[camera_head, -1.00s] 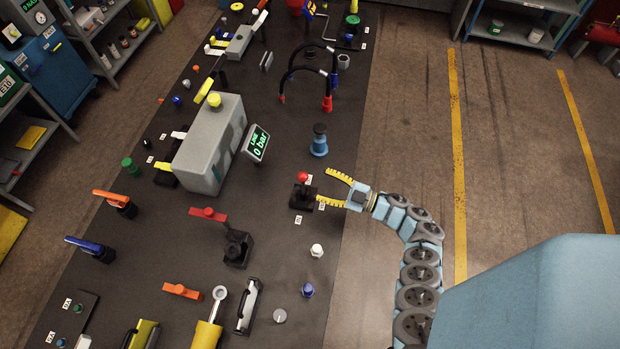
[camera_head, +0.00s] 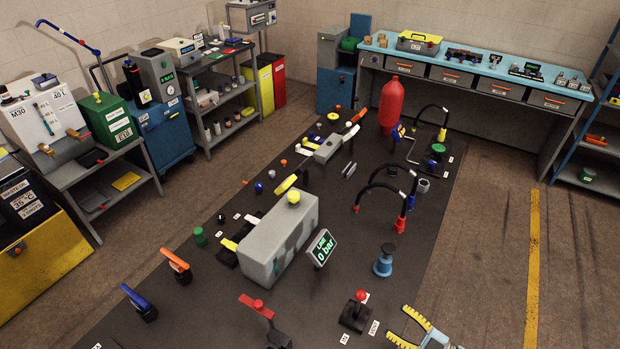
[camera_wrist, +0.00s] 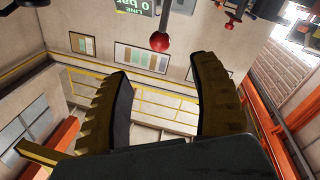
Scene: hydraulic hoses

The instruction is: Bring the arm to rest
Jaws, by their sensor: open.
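My gripper (camera_head: 411,328) shows at the bottom right of the head view, its yellow toothed fingers spread apart. It is just right of a black lever box with a red ball knob (camera_head: 361,295). In the wrist view the two fingers (camera_wrist: 165,98) are wide apart with nothing between them. The red knob (camera_wrist: 160,42) shows beyond the fingertips there, apart from them. Most of my arm is out of the head view.
A dark bench panel (camera_head: 215,310) carries a grey box (camera_head: 278,240), a "0 bar" display (camera_head: 321,248), a blue plug (camera_head: 383,262), black hoses (camera_head: 385,187) and several levers. A red cylinder (camera_head: 391,103) stands at its far end. The floor right of the panel (camera_head: 480,230) is clear.

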